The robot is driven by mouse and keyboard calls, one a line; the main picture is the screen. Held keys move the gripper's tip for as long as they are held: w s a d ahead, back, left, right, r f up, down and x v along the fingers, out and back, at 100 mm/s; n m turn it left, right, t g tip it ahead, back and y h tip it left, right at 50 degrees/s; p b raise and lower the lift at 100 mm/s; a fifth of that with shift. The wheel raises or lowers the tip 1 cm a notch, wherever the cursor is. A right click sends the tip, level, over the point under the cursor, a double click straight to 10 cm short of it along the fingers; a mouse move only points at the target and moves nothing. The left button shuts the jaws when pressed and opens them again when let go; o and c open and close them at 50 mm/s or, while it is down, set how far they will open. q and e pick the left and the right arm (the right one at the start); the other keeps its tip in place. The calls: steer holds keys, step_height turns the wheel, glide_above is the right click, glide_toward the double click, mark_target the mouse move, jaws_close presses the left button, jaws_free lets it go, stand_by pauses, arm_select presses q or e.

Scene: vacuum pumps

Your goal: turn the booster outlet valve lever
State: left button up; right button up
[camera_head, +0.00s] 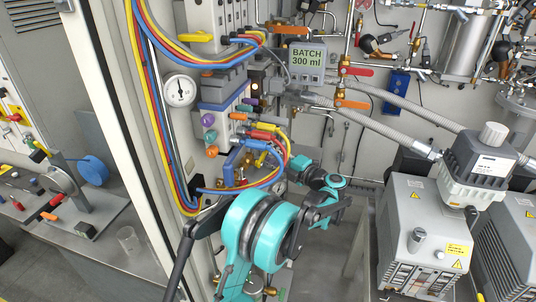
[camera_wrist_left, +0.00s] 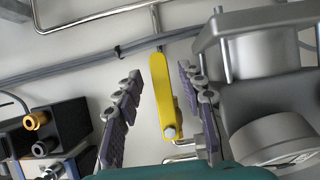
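A yellow lever (camera_wrist_left: 163,95) hangs nearly upright in the left wrist view, with a bolt at its lower end. I cannot tell from these frames whether it is the booster outlet lever. My left gripper (camera_wrist_left: 159,75) is open, with one purple-grey finger on each side of the lever. A gap shows on both sides, so I see no contact. In the head view my teal left arm reaches up to the panel and its hand (camera_head: 318,178) is small there; its fingertips cannot be made out. My right gripper is not in view.
Metal housings (camera_wrist_left: 265,75) stand close right of the fingers, and a dark connector block (camera_wrist_left: 50,130) is at left. Pipes run behind.

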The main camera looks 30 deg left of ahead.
arm_select(q)
steer(key=v, duration=0.6)
steer(key=shift+b, duration=0.4)
stand_by(0.4)
